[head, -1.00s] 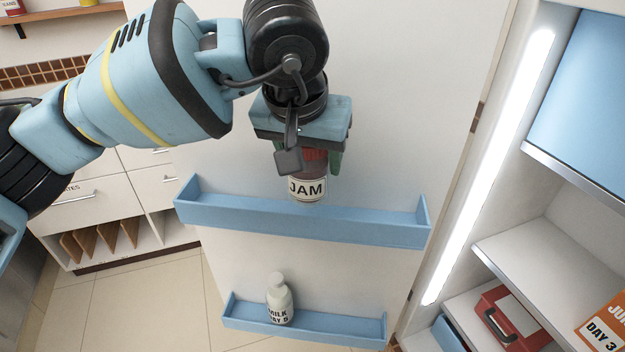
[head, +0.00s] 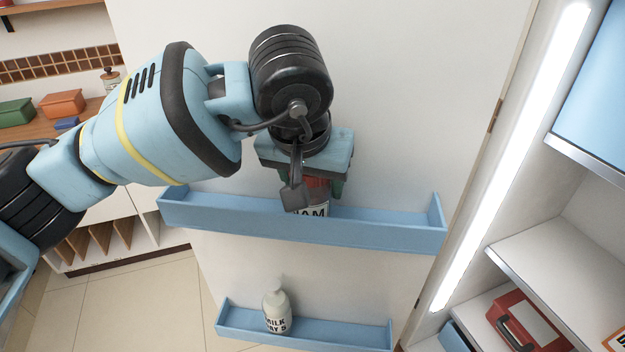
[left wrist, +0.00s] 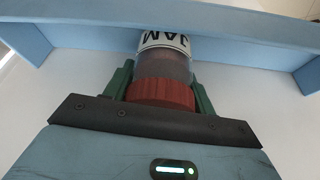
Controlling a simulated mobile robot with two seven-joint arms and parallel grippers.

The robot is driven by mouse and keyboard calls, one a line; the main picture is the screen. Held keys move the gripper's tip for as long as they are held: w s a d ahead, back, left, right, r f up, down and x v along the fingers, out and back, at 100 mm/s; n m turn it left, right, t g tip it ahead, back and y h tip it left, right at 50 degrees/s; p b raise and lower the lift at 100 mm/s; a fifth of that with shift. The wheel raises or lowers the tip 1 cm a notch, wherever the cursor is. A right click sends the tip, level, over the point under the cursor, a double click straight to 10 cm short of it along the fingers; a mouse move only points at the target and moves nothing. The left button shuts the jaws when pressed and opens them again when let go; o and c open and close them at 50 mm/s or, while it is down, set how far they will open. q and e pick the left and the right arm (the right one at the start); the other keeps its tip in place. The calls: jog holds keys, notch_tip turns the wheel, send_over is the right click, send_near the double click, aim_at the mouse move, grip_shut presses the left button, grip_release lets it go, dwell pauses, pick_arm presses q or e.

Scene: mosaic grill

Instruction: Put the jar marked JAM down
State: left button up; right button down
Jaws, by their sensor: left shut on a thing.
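The JAM jar (head: 318,207) has a red lid, a dark body and a white label. It stands about upright at the upper blue door shelf (head: 380,233), its lower part hidden behind the shelf's front wall. I cannot tell whether its base touches the shelf floor. My left gripper (head: 312,184) comes from above and is shut on the jar near its lid. In the left wrist view the jar (left wrist: 165,65) sits between the green fingers (left wrist: 160,88), with the blue shelf (left wrist: 240,22) beyond. My right gripper is not in view.
A MILK bottle (head: 277,311) stands on the lower blue door shelf (head: 340,332). The upper shelf is clear on both sides of the jar. At right are white shelves (head: 560,240) with a red case (head: 518,322). A wooden counter with boxes (head: 62,103) is at far left.

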pick_arm(q)
jog(key=shift+r, duration=0.1)
jog(key=o, duration=0.9)
jog(key=shift+f, duration=0.25)
jog(key=shift+c, duration=0.2)
jog(key=o, duration=0.4)
jog(key=shift+o, duration=0.2)
jog(key=shift+s+r, duration=0.1)
jog(key=shift+r, duration=0.5)
jog(key=v, duration=1.1)
jog(key=shift+s, duration=0.1)
